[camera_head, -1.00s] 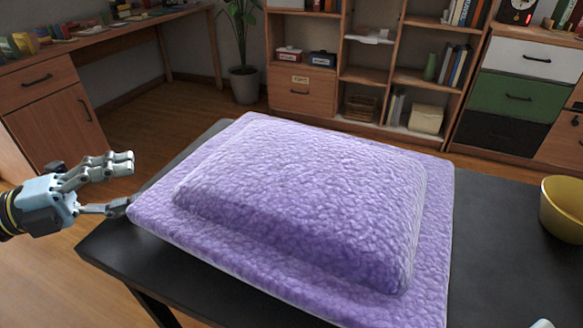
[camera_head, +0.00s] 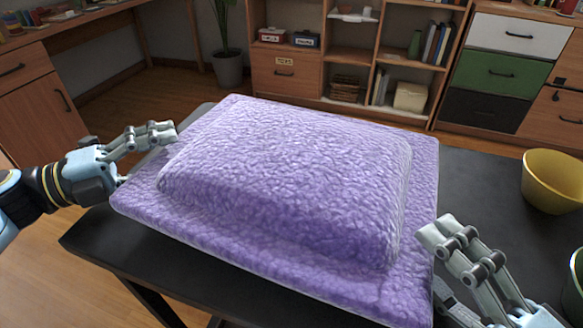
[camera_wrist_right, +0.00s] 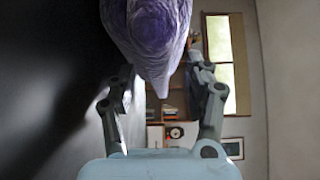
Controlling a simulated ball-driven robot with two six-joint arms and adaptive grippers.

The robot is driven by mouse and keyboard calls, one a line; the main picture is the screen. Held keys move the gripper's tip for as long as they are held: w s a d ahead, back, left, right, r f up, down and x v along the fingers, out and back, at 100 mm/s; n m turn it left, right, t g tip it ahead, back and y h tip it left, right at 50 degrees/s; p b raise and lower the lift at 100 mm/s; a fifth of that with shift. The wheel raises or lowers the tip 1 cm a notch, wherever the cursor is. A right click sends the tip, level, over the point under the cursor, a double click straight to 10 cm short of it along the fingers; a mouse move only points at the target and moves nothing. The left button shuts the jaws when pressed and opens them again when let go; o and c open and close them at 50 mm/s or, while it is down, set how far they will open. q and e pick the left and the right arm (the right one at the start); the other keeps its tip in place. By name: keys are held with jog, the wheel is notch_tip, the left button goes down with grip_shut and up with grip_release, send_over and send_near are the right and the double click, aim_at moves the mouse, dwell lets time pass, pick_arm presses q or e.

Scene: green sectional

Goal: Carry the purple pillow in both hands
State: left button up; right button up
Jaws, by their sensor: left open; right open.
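The purple pillow (camera_head: 290,175) lies flat on the black table (camera_head: 490,195) in the head view, a thick raised middle with a wide flat border. My left gripper (camera_head: 145,155) is open at the pillow's left edge, its upper finger over the border and its lower finger mostly hidden. My right gripper (camera_head: 435,260) is open at the pillow's right front corner, one finger over the border; its lower finger is partly hidden. In the right wrist view the pillow's edge (camera_wrist_right: 147,40) reaches between the two open fingers of the right gripper (camera_wrist_right: 163,90). I cannot tell whether either gripper touches the pillow.
A yellow bowl (camera_head: 553,180) stands on the table at the right, with part of a green container (camera_head: 574,285) in front of it. A wooden shelf (camera_head: 350,55), drawers (camera_head: 500,70) and a potted plant (camera_head: 228,65) stand behind. A wooden desk (camera_head: 40,95) is at the left.

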pick_arm(q)
jog(key=shift+x, duration=1.1)
pick_arm(e)
jog(key=shift+x, duration=1.05)
pick_arm(q)
jog(key=shift+c, duration=0.4)
pick_arm(e)
jog(key=shift+c, duration=0.4)
pick_arm(q)
grip_shut()
pick_arm(e)
grip_shut()
